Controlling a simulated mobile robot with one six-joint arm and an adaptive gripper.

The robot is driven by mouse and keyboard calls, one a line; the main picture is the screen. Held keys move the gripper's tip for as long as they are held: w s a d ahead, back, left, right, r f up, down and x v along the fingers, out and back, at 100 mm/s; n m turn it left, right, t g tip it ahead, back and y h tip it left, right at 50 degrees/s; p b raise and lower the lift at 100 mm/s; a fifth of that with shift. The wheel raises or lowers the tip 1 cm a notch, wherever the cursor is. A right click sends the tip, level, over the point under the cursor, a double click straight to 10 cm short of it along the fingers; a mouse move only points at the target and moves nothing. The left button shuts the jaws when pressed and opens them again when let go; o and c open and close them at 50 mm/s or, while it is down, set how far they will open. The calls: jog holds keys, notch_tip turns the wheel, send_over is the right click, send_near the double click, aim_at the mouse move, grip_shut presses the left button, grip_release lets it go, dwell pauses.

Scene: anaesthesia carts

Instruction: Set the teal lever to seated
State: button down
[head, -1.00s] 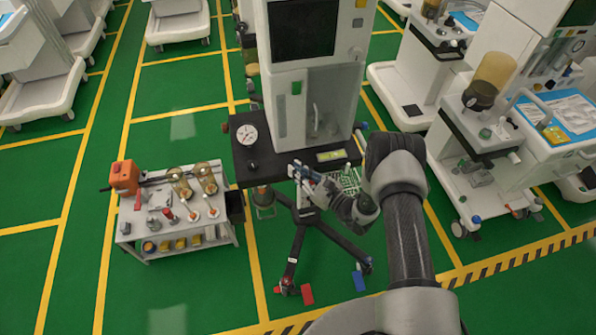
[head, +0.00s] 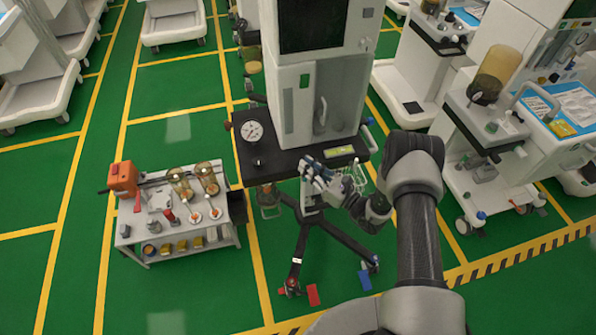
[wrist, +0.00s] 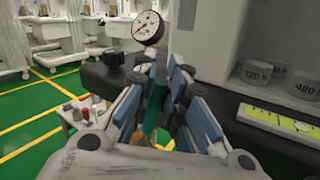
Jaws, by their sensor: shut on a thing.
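The teal lever (wrist: 152,117) shows in the wrist view as an upright teal bar between my fingers. My gripper (wrist: 164,103) is shut on it, with blue finger pads on both sides. In the head view my gripper (head: 315,172) is at the front edge of the dark shelf of the middle cart, and the lever cannot be made out there. The lever's base and any position marks are hidden behind my fingers and wrist.
A round pressure gauge (head: 252,132) stands on the dark shelf (head: 275,160), left of my gripper. A yellow-green level (head: 339,151) lies to its right. A wire basket (head: 357,178) hangs close by. A loaded trolley (head: 140,245) stands left, with green floor between.

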jog(key=shift+w+d+f+m+t+y+b, duration=0.1)
jog(key=shift+d+f+m+t+y+b, duration=0.3)
jog(key=shift+m+b, duration=0.5)
jog(key=m+b, duration=0.1)
jog(key=d+m+t+b, duration=0.1)
jog(key=b, duration=0.1)
jog(key=m+t+b, duration=0.1)
jog(key=b, duration=0.1)
jog(key=shift+w+d+f+m, duration=0.25)
jog(key=shift+d+f+m, duration=0.05)
jog(key=shift+d+f, duration=0.1)
jog(key=c, duration=1.6)
grip_release()
jog(key=shift+d+r+t, duration=0.1)
jog(key=shift+t, duration=0.2)
jog(key=v, duration=0.8)
